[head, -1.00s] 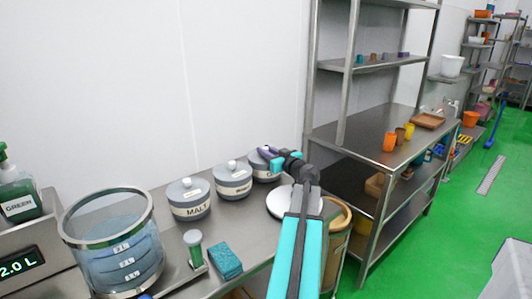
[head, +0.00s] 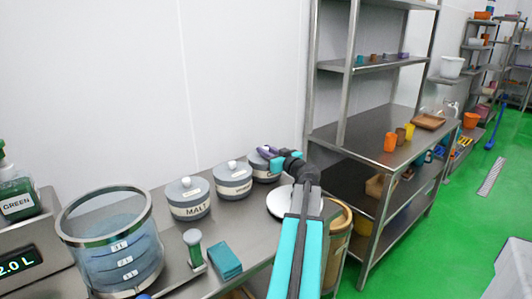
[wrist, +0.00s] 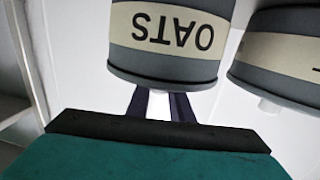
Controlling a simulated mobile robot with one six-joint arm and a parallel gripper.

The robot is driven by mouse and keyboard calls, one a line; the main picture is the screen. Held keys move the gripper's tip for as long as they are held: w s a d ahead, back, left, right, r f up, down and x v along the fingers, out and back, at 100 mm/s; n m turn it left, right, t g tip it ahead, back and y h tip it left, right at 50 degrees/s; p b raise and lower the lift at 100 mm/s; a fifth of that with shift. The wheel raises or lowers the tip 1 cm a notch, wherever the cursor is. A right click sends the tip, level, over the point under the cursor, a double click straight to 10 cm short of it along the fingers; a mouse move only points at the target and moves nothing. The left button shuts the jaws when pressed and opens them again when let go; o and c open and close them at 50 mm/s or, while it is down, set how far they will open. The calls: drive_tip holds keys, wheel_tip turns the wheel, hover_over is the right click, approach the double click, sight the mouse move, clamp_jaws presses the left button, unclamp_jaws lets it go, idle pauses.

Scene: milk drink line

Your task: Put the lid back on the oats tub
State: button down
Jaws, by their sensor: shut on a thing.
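The oats tub is a grey canister with a cream band, third in a row on the steel bench in the head view (head: 257,172). In the wrist view it appears upside down, its OATS label (wrist: 172,30) readable. The dark grey lid (wrist: 165,70) is against the tub's rim, with no gap visible between them. My gripper (wrist: 160,103) is shut on the lid's pale knob, which shows between the two dark fingers. In the head view my gripper (head: 271,154) is at the top of the tub, and my arm hides part of its right side.
The malt tub (head: 188,207) and another lidded tub (head: 234,186) stand to the left. A round pale disc (head: 281,203) lies in front, partly behind my arm. A steel rack (head: 345,145) stands to the right.

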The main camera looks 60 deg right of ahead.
idle(0.3)
drive_tip(key=c, duration=1)
unclamp_jaws()
drive_tip(key=shift+r, duration=0.15)
drive_tip(key=shift+r, duration=3.35)
drive_tip(key=shift+c, duration=0.5)
clamp_jaws()
